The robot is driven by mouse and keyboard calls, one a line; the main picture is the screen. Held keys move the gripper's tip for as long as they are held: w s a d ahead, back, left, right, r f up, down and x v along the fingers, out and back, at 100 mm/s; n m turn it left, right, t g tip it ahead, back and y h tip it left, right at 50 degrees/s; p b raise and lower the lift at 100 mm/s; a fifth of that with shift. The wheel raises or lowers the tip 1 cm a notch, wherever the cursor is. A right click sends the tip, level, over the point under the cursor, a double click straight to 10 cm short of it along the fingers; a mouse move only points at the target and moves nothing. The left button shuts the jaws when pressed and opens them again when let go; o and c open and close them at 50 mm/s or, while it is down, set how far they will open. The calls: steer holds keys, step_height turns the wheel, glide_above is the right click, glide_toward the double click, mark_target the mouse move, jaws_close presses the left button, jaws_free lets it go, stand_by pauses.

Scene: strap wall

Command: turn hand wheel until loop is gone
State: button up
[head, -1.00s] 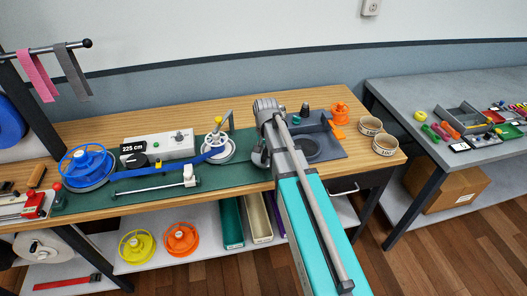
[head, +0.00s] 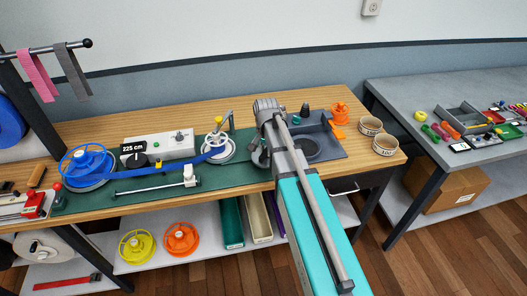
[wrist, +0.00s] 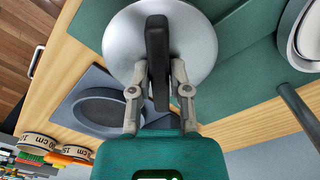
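A silver disc (wrist: 117,42) with a black bar handle (wrist: 157,45) across it fills the middle of the wrist view. My gripper (wrist: 159,75) has one finger on each side of the bar and looks shut on it. In the head view my gripper (head: 262,152) is over the right end of the green mat, where my arm hides most of the disc. A blue strap (head: 140,168) runs from the blue wheel (head: 87,166) to a silver spool (head: 217,149) with a yellow knob. I cannot clearly make out a loop in the strap.
A white box (head: 158,146) with a "225 cm" display stands behind the strap. A metal rod (head: 155,187) lies along the mat's front. A grey tray (head: 335,148), an orange item (head: 341,112) and two tape rings (head: 371,126) are to the right. The back wall is close behind.

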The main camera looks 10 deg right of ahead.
steer(key=o, duration=0.4)
steer(key=shift+c, duration=0.2)
steer(key=shift+r, duration=0.2)
